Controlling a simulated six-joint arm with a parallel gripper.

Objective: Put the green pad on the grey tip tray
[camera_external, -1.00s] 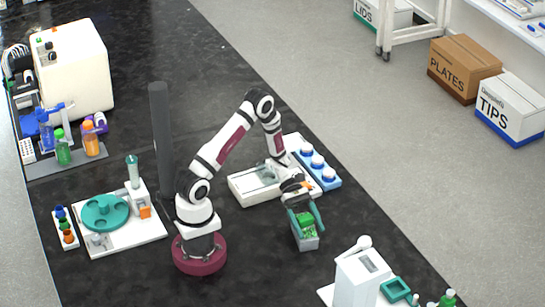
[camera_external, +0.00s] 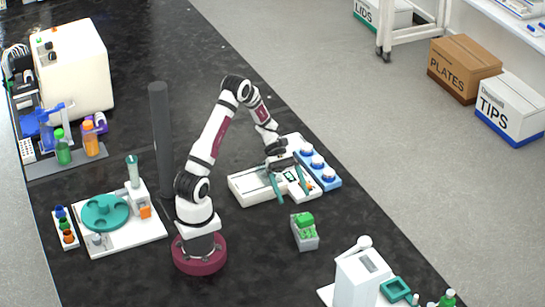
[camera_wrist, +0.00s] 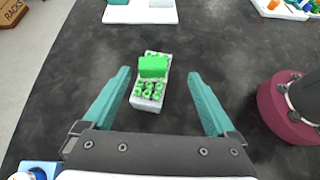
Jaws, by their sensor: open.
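The green pad (camera_external: 305,218) rests on top of the grey tip tray (camera_external: 306,240), which stands on the black bench right of my base. In the wrist view the pad (camera_wrist: 153,67) lies across the far half of the tray (camera_wrist: 147,104), and several green-ringed tips show in the near half. My gripper (camera_external: 292,200) is open and empty, up and to the left of the tray in the external view. In the wrist view its teal fingers (camera_wrist: 158,75) are spread wide, with the tray and pad seen between them, apart from both.
A white machine (camera_external: 360,280) with a teal square frame (camera_external: 396,289) stands at the front right. The bench around the tray is clear.

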